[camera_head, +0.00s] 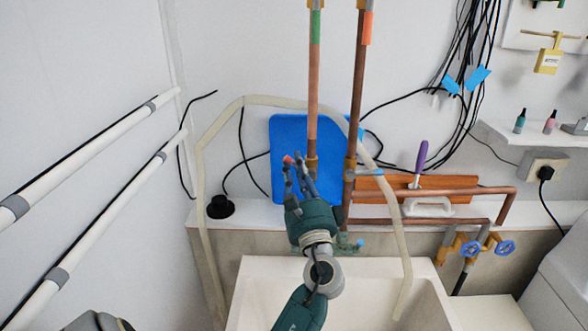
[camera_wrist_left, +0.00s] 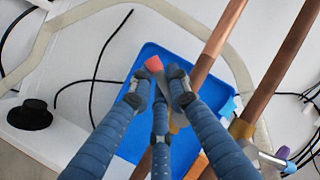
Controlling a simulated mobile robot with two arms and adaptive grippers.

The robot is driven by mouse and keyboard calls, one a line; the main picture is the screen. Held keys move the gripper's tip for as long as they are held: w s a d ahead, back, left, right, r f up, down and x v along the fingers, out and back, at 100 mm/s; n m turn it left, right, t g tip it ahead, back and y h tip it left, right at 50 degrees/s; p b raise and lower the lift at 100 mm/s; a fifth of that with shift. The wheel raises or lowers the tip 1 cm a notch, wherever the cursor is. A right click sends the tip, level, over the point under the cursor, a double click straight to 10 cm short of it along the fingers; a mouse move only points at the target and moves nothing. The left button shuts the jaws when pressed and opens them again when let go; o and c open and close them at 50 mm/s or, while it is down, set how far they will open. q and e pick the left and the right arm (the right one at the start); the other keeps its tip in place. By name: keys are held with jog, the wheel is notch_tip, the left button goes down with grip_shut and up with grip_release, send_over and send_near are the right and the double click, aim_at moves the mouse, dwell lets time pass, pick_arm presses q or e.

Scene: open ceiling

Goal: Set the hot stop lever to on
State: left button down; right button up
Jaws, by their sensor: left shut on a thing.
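The red-tipped lever (camera_head: 288,159), which I take for the hot stop lever, sticks out to the left near a brass fitting on the left copper pipe (camera_head: 313,90). My left gripper (camera_head: 299,172) is in front of that pipe and shut on the lever. In the left wrist view the lever's red end (camera_wrist_left: 154,64) shows beyond the fingertips of the gripper (camera_wrist_left: 160,88); the fingers hide much of its shaft. A second valve with a grey lever (camera_head: 371,172) sits on the right copper pipe (camera_head: 357,90). My right gripper is not in view.
A blue board (camera_head: 283,130) stands behind the pipes. A pale hose (camera_head: 200,190) loops around the area. A white sink (camera_head: 255,290) lies below. An orange tray (camera_head: 455,184), a purple-handled tool (camera_head: 421,156) and blue valve wheels (camera_head: 504,248) are on the right.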

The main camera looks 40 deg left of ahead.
pick_arm(q)
jog(key=shift+r+m+t, duration=0.3)
jog(key=shift+r+m, duration=0.05)
jog(key=shift+m, duration=0.25)
jog(key=c, duration=1.6)
grip_release()
jog(key=shift+c, duration=0.2)
jog(key=shift+w+f, duration=0.1)
jog(key=shift+s+d+f, duration=0.25)
jog(key=shift+d, duration=0.1)
jog(key=v, duration=1.1)
jog(key=shift+s, duration=0.1)
